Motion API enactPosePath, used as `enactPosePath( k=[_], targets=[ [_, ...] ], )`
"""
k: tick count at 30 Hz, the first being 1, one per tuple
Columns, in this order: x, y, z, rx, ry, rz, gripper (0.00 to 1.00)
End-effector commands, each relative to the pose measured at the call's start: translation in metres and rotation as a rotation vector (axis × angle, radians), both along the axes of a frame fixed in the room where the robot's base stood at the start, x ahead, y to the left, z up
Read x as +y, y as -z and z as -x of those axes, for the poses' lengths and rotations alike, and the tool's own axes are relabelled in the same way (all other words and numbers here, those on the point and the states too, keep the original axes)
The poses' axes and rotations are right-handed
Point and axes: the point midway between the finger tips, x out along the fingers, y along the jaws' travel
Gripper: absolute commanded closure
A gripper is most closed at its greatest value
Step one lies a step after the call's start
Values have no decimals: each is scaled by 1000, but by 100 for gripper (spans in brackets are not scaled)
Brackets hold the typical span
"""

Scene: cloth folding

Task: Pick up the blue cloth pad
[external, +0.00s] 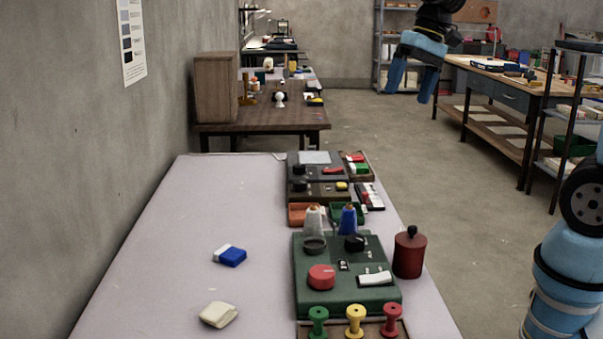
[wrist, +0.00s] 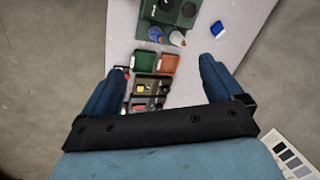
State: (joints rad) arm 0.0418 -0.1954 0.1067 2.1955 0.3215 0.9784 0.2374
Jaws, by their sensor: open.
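The blue cloth pad (external: 230,256) lies flat on the left part of the light table, with a white strip along its left edge. It also shows small in the wrist view (wrist: 217,28), near the top right. My gripper (external: 407,98) hangs in the air at the upper right in the external view, high above and well away from the pad. In the wrist view my gripper (wrist: 163,78) has its two blue fingers wide apart with nothing held between them. The pad is beyond the right fingertip there.
A cream pad (external: 219,314) lies nearer the camera. A green box (external: 345,294) with a red knob, thread cones, spools (external: 355,318) and a dark red canister (external: 409,252) stand along the table's right side. The light table (external: 190,210) is clear around the blue pad.

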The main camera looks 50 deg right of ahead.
Motion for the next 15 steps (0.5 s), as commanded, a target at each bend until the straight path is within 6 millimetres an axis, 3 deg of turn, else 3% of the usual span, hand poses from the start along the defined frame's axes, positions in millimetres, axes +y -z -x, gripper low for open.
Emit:
enactPosePath(
  k=[15],
  targets=[
    [58,67,-110,287,187,-235,6]
  ],
)
